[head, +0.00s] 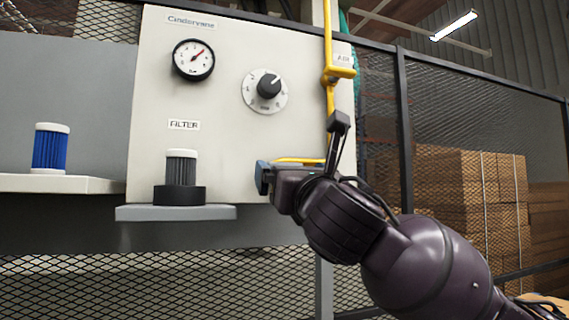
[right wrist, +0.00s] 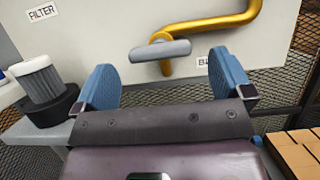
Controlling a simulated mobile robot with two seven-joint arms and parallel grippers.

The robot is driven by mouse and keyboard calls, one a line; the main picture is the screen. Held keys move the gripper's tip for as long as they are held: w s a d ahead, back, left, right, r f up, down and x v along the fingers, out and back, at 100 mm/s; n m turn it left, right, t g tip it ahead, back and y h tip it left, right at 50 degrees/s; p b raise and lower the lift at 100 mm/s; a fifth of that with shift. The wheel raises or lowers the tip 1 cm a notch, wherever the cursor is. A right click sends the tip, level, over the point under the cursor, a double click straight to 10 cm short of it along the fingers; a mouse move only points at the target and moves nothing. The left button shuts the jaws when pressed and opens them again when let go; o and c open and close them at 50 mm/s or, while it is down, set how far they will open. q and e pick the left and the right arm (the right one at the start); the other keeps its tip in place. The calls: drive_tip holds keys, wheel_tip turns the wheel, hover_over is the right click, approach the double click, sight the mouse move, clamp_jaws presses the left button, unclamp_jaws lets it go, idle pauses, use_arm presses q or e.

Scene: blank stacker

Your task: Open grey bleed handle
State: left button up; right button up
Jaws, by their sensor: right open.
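The grey bleed handle (right wrist: 160,51) shows in the right wrist view as a short bar, lying nearly level across the yellow pipe on the pale panel. A label starting with "B" sits to its right, partly covered by a finger. My right gripper (right wrist: 163,75) is open, with its blue fingers on either side of the handle's line and the handle ahead of the gap, apart from both. In the head view my right gripper (head: 263,177) is in front of the panel's lower right, and the handle is hidden behind it. My left gripper is not in view.
The panel (head: 230,130) carries a gauge (head: 193,60), a dark knob (head: 268,86) and a yellow pipe (head: 328,40). A grey filter (head: 181,167) stands in a black cup on a ledge left of my gripper. A blue filter (head: 50,147) stands on a left shelf.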

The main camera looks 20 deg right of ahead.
sight(284, 163)
drive_tip(key=shift+p+x, duration=0.3)
drive_tip(key=shift+x, duration=1.8)
drive_tip(key=c, duration=0.9)
